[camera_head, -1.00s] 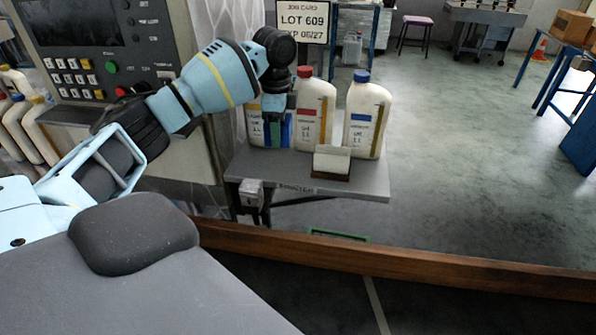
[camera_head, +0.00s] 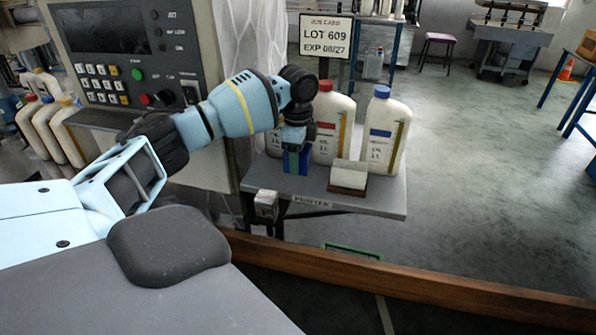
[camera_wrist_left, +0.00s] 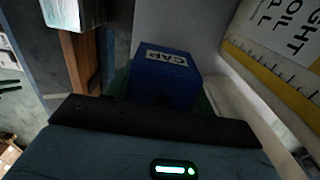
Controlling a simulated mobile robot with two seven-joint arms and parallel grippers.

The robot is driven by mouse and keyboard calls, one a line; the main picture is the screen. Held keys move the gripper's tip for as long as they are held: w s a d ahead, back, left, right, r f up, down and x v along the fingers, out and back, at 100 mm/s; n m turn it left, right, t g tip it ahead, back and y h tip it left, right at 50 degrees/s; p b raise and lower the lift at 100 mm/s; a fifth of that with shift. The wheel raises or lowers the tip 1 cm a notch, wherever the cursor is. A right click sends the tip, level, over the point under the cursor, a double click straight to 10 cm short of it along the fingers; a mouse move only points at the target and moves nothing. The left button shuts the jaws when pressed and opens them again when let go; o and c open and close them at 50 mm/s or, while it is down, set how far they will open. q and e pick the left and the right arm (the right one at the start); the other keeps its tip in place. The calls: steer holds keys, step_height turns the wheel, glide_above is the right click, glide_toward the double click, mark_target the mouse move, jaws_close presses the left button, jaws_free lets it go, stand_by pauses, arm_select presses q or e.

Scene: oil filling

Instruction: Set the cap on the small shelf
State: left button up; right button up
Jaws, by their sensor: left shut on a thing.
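My left gripper (camera_head: 297,138) points down at the left of the grey table, by the leftmost bottle. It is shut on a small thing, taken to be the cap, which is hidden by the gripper. A blue block (camera_head: 291,162) stands on the table right below the gripper. In the left wrist view the blue block (camera_wrist_left: 165,76) carries a white CAP label and lies just past the dark gripper edge; it appears to be the small shelf. I cannot tell whether the cap touches it. My right gripper is not in view.
A red-capped bottle (camera_head: 333,122) and a blue-capped bottle (camera_head: 386,130) stand close on the right. A small white card on a brown base (camera_head: 348,176) is in front of them. A control panel (camera_head: 125,50) rises on the left. The table's front right (camera_head: 392,196) is free.

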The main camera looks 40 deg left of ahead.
mark_target(298, 183)
arm_select(q)
steer(key=shift+f, duration=2.4)
steer(key=shift+f, duration=0.15)
steer(key=o, duration=1)
steer(key=shift+c, duration=0.2)
step_height(298, 183, up, 12)
steer(key=shift+r, duration=0.15)
